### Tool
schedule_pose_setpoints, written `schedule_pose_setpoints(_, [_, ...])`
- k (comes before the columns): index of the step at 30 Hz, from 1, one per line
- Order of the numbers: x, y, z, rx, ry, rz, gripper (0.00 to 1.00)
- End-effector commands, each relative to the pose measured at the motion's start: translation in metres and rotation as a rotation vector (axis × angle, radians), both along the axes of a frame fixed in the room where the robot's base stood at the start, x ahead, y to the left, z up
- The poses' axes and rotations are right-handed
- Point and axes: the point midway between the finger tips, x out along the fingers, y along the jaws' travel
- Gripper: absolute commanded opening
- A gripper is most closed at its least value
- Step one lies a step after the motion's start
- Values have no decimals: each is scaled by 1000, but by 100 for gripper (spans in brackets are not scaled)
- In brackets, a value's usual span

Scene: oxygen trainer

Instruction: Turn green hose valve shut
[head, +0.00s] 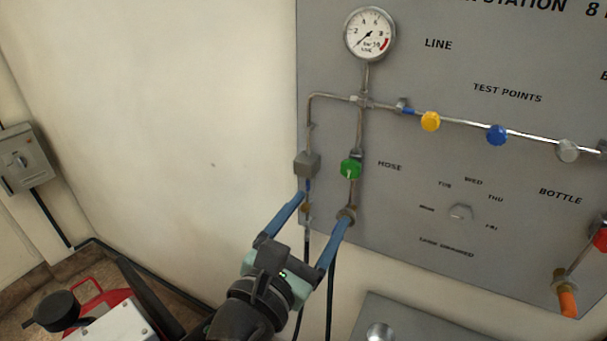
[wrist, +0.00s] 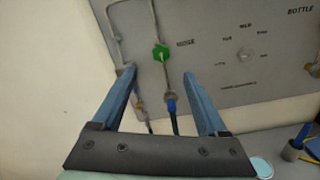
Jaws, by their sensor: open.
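The green hose valve (head: 350,169) is a small round green knob with a pale pointer line, on the pipe below the gauge. The pointer line looks roughly upright, along the pipe. It also shows in the wrist view (wrist: 161,53), beyond my fingertips and between their directions. My gripper (head: 322,207) is open, with blue fingers, below the valve and apart from it. Its tips show wide apart in the wrist view (wrist: 158,70). The left finger partly covers the left pipe below a grey box.
A gauge (head: 369,34) sits above the valve. A grey box (head: 307,164) is close on the left. Yellow (head: 430,121), blue (head: 496,135) and grey (head: 567,151) knobs line the pipe at right. Hoses hang below. A grey surface (head: 425,322) is below.

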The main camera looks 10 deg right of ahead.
Motion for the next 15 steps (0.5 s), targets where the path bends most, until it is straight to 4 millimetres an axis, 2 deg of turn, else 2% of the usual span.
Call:
schedule_pose_setpoints(4, [3,-6,-4,-38,35,-13,76])
schedule_pose_setpoints(8, [17,-18,-2,-36,33,-15,76])
schedule_pose_setpoints(15, [57,-49,-1,-34,31,-12,76])
